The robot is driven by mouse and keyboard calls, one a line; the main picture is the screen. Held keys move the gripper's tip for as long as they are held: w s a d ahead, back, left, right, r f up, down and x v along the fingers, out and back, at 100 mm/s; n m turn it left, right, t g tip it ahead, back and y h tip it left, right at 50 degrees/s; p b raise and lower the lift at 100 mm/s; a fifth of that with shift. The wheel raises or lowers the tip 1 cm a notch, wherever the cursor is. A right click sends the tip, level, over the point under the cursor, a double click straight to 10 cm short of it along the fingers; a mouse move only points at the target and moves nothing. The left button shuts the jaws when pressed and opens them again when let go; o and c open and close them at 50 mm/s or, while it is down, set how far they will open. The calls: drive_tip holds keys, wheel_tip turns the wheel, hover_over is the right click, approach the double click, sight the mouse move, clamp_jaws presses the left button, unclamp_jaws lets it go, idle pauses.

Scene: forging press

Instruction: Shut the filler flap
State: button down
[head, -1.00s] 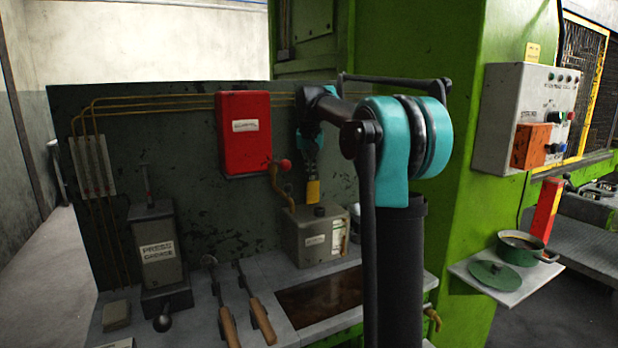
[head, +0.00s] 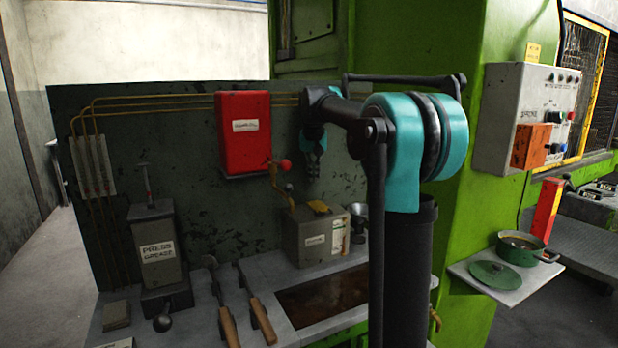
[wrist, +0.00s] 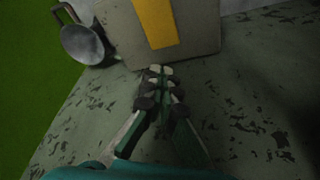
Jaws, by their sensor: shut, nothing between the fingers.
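The yellow filler flap (head: 319,207) lies down on top of the grey box (head: 314,240) on the bench, flat or nearly so. In the wrist view the flap (wrist: 157,20) is a yellow strip on the box top. My gripper (head: 313,178) is above and behind the box, close to the dark back panel, with its fingers together and empty. In the wrist view its fingertips (wrist: 160,72) sit just short of the box edge and appear apart from the flap.
A crank with a red knob (head: 286,165) rises at the box's left. A metal funnel-like cup (head: 359,214) stands at its right. A red box (head: 244,133) hangs on the panel to the left. A dark tray (head: 318,298) lies in front.

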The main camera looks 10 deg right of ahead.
drive_tip(key=shift+r, duration=0.1)
wheel_tip(320, 180, up, 7)
idle(0.8)
drive_tip(key=shift+s, duration=0.1)
